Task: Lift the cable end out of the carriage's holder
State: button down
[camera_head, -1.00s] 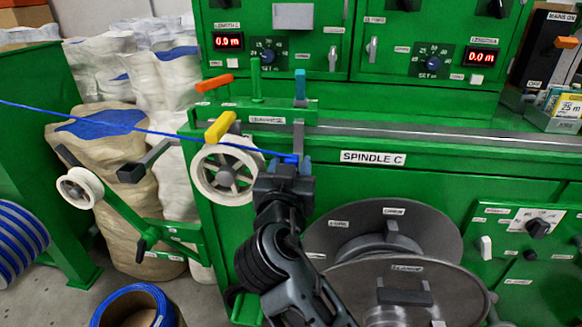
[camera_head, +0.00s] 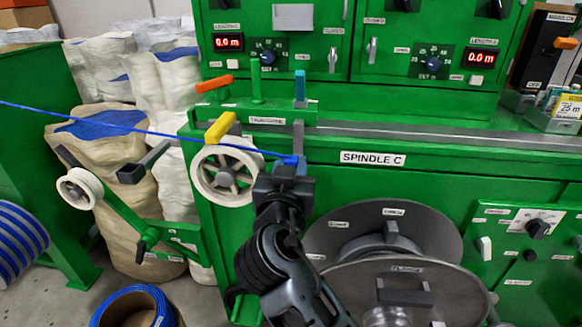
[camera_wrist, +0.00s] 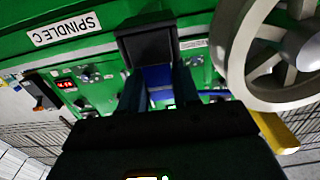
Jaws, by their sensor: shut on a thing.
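The blue cable (camera_head: 128,127) runs from the left edge of the head view, past the top of the white guide wheel (camera_head: 224,175), to my gripper (camera_head: 288,164). My gripper is shut on the blue cable end, which shows between the fingers in the wrist view (camera_wrist: 157,80). A dark block-like piece (camera_wrist: 149,38), which may be the holder, sits just beyond the fingertips. The carriage (camera_head: 255,117) is green, with orange, green and blue levers on top. My gripper hides most of the holder in the head view, so I cannot tell whether the cable end is still seated.
The green machine front with the SPINDLE C label (camera_head: 373,159) stands close behind my gripper. A yellow lever (camera_head: 220,127) sits just above the guide wheel. A grey flanged reel (camera_head: 400,290) is at lower right. A smaller white roller (camera_head: 80,188) is at left.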

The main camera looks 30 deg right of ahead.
jog(key=shift+r+p, duration=0.5)
jog(key=shift+r, duration=0.55)
dwell(1.4)
jog(key=shift+r+p, duration=1.7)
jog(key=shift+r, duration=1.05)
